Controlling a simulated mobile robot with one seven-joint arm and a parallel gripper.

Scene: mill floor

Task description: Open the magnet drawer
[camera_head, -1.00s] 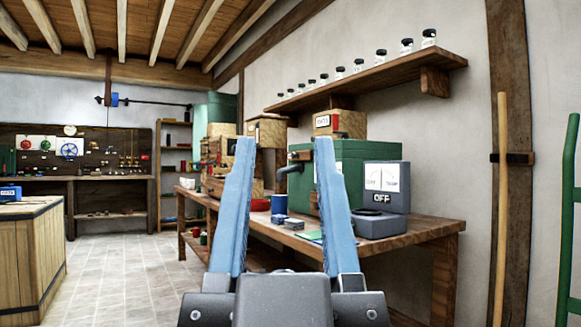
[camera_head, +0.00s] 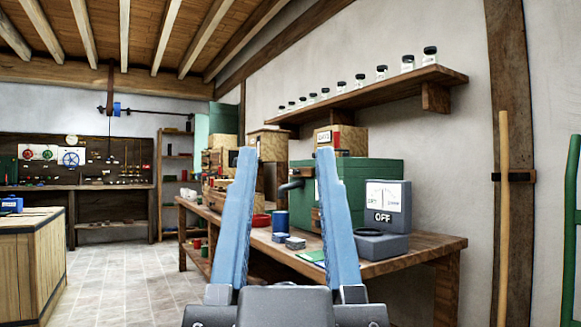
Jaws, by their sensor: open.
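My gripper (camera_head: 286,152) shows in the head view with its two blue fingers spread wide and nothing between them. It is raised in front of the wooden workbench (camera_head: 432,246), apart from it as far as I can see. On the bench stands a green box-shaped machine (camera_head: 375,185) with a grey bent pipe at its left side, partly hidden by the right finger. No drawer marked as the magnet drawer can be made out. A wooden front piece near the right finger is mostly covered.
Jars line a wall shelf (camera_head: 390,90). A wooden crate counter (camera_head: 30,260) is at left. The tiled floor (camera_head: 125,275) between is open.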

